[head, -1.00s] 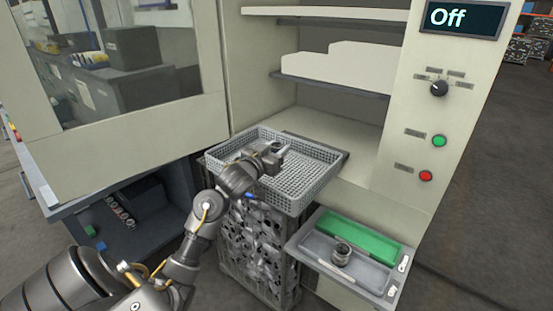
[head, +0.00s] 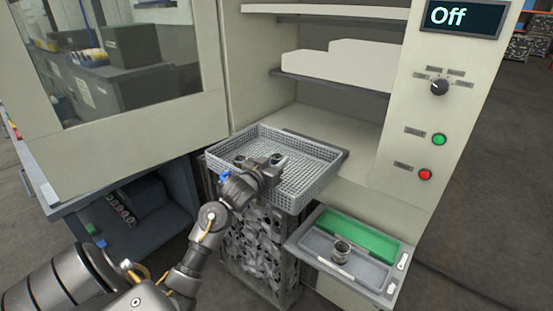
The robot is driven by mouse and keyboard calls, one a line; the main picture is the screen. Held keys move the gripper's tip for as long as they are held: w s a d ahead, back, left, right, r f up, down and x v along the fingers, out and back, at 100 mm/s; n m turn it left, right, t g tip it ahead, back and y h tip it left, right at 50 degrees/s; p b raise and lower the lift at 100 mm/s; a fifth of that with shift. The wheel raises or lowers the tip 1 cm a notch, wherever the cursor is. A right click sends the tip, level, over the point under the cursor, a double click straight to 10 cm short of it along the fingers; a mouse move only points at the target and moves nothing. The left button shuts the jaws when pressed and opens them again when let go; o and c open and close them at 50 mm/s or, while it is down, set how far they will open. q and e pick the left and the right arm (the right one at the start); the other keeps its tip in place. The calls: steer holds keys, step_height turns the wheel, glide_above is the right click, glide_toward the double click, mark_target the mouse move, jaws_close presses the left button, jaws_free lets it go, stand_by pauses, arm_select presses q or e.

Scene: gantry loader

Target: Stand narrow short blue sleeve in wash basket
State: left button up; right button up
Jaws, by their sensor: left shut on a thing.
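The wash basket (head: 322,150) is a grey mesh tray with low walls, standing on the machine's ledge. My left gripper (head: 272,162) is over the near part of the basket, inside its outline. It is shut on a small greyish sleeve (head: 277,158), mostly hidden by the fingers. Its blue marking cannot be made out, and I cannot tell whether it touches the basket floor. A small blue patch shows on my left wrist. The visible basket floor looks empty. My right gripper is out of view.
A small tray (head: 318,248) at lower right has a green compartment (head: 365,236) and a grey one with a metal ring part (head: 341,251). A crate of metal parts (head: 262,240) stands below the basket. The control panel (head: 440,120) reads Off.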

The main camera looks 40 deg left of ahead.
arm_select(q)
steer(key=o, duration=1.1)
steer(key=shift+r, duration=0.1)
steer(key=shift+r, duration=0.2)
steer(key=shift+r+p, duration=0.3)
steer(key=shift+r, duration=0.25)
steer(key=s, duration=0.4)
steer(key=s+d+b, duration=0.1)
steer(key=s, duration=0.3)
steer(key=s+b, duration=0.1)
steer(key=s, duration=0.3)
steer(key=shift+d+f, duration=0.2)
steer(key=shift+d, duration=0.05)
